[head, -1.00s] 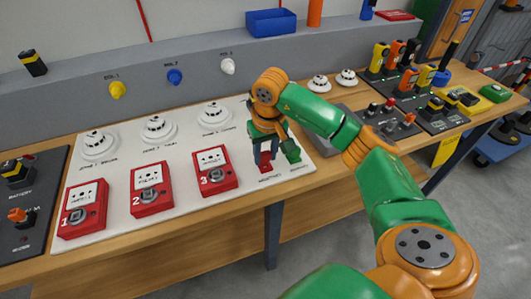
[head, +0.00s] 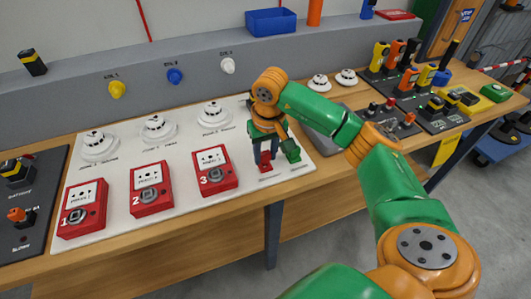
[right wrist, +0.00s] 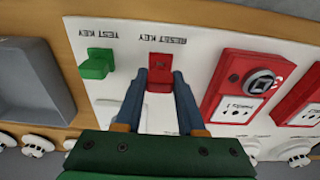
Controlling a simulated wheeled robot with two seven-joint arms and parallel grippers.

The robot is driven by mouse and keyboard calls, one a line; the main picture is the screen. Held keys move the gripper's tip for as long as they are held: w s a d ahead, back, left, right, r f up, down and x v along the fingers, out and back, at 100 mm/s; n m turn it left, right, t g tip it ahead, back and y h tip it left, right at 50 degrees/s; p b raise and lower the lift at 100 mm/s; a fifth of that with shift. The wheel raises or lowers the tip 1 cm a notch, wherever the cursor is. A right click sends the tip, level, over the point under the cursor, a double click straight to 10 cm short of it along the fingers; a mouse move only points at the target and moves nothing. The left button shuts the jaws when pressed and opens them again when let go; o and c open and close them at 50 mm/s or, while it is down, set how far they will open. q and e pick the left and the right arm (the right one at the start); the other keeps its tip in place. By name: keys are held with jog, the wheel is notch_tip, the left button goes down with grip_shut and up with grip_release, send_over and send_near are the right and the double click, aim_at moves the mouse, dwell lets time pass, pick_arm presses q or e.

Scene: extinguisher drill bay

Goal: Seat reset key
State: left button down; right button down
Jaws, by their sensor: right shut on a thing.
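The red reset key (right wrist: 160,82) is between the fingers of my right gripper (right wrist: 160,90) in the right wrist view. The gripper is shut on it, over the white panel beside the printed words RESET KEY. In the head view my right gripper (head: 268,156) points down at the panel's right end, with red (head: 266,168) showing at its tips. The fingers and hand hide part of the key, and I cannot tell how deep it sits. The green test key (right wrist: 96,64) stands beside it, apart from the fingers. My left gripper is not in view.
Red call points 3 (head: 214,172), 2 (head: 150,190) and 1 (head: 82,209) stand left of the gripper in the head view. White detectors (head: 214,116) line the panel's back. A grey tray (right wrist: 38,82) lies beyond the test key in the right wrist view.

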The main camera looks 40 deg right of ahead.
jog(key=shift+f+b, duration=0.65)
jog(key=shift+f, duration=0.15)
dwell(0.4)
jog(key=shift+c, duration=0.6)
grip_release()
jog(key=shift+r, duration=0.1)
notch_tip(320, 180, up, 7)
jog(key=p, duration=0.6)
